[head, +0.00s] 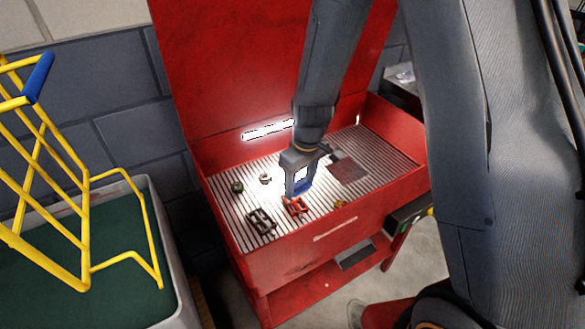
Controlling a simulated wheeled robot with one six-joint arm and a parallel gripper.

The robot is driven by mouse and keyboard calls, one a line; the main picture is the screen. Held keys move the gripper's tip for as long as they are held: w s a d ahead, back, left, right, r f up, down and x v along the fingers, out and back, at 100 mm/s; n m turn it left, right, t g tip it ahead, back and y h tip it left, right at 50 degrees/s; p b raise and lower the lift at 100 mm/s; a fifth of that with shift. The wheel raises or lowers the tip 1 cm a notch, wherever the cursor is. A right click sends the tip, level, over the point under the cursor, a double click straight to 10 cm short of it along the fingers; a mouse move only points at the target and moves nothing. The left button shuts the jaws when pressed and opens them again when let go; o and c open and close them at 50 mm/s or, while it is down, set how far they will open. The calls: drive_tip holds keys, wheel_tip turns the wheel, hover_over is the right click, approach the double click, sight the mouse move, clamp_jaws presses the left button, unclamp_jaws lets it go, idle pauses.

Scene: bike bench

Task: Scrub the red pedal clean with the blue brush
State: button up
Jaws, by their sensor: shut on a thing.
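The red pedal (297,206) lies on the slatted grate of the red wash bench, towards its front middle. My gripper (299,183) is right above the pedal and is shut on the blue brush (303,187). The brush is just over the pedal's far side; whether it touches the pedal I cannot tell. The bristles are too small to make out. Dirt on the pedal is not clear at this size.
The grate (232,208) also holds a black pedal (261,221), a dark round part (237,187), a small silver part (265,179), a small brass-coloured part (340,204) and a dark square patch (347,171). Red walls (320,236) edge it. A yellow rack (85,235) stands left.

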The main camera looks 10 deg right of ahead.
drive_tip(key=shift+r+p, duration=0.4)
drive_tip(key=shift+r, duration=0.35)
drive_tip(key=shift+d, duration=0.1)
drive_tip(key=s+d+f+m, duration=0.1)
drive_tip(key=d+f+m, duration=0.1)
drive_tip(key=d, duration=0.1)
drive_tip(key=s+d+f+m, duration=0.1)
drive_tip(key=d+f+m, duration=0.1)
drive_tip(key=d, duration=0.1)
drive_tip(key=s+d+f+m, duration=0.1)
drive_tip(key=d+m, duration=0.1)
drive_tip(key=d, duration=0.1)
drive_tip(key=shift+d+f+m+h, duration=0.4)
drive_tip(key=shift+w, duration=0.1)
